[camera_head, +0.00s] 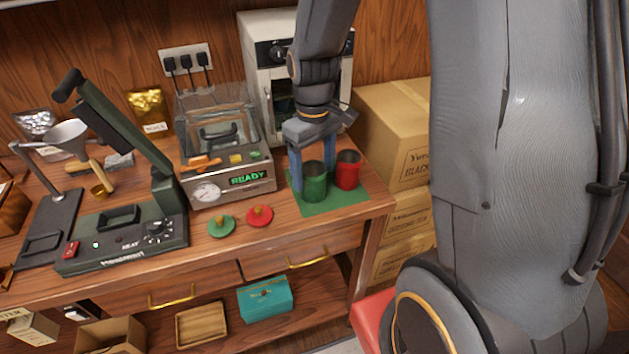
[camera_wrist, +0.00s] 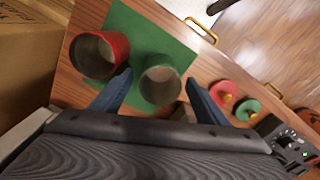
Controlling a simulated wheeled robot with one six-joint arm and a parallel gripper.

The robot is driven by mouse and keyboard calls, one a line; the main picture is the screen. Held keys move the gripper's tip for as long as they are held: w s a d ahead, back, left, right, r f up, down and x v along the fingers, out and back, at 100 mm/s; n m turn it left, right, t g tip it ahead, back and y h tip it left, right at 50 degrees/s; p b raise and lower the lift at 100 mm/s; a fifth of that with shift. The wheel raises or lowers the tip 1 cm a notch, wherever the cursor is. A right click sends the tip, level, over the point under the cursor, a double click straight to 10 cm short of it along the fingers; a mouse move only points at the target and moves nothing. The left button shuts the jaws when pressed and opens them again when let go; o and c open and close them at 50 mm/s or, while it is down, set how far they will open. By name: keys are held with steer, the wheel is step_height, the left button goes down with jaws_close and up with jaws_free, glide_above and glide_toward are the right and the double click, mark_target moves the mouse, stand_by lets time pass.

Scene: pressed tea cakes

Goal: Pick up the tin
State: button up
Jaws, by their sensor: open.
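Two open-topped tins stand upright on a green mat (camera_head: 333,207) at the right end of the table. The green tin (camera_head: 314,184) is on the left and the red tin (camera_head: 348,171) is beside it on the right. My gripper (camera_head: 305,178) points down over the mat, its blue fingers apart around the green tin. In the wrist view, the green tin (camera_wrist: 160,80) lies between the fingertips of my gripper (camera_wrist: 158,85), and the red tin (camera_wrist: 98,54) is just outside the left finger. I cannot tell whether a finger touches either tin.
A green lid (camera_head: 221,226) and a red lid (camera_head: 260,215) lie on the table left of the mat. A vacuum machine (camera_head: 232,183) reading READY and a heat sealer (camera_head: 120,243) stand further left. Cardboard boxes (camera_head: 402,125) are stacked at the right.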

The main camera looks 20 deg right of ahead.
steer(key=shift+f, duration=0.85)
steer(key=c, duration=1.2)
